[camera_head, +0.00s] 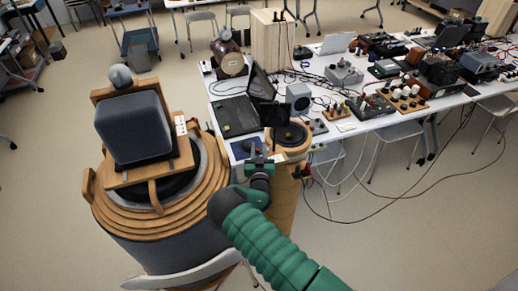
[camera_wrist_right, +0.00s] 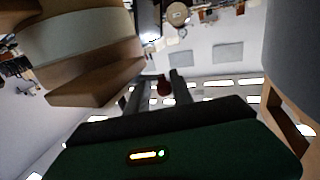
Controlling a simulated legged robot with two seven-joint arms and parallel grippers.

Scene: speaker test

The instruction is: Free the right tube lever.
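A tall wooden tube (camera_head: 284,200) with a dark speaker cone (camera_head: 290,134) in its top stands right of a large round wooden body (camera_head: 105,212). A small dark red part (camera_head: 304,171) sits at the tube's right side; I cannot tell whether it is the lever. My right gripper (camera_head: 264,152) is at the tube's upper left side. In the right wrist view its two dark fingers (camera_wrist_right: 160,80) are apart, with a small reddish-brown thing (camera_wrist_right: 164,86) showing between or beyond them. Contact cannot be told. My left gripper is not in view.
A blue-grey block (camera_head: 133,130) sits on a wooden frame on the round body. A white table (camera_head: 345,124) behind carries a laptop (camera_head: 240,115) and several electronic devices. Cables hang to the floor at right. In the wrist view, wooden parts (camera_wrist_right: 95,84) are close at left.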

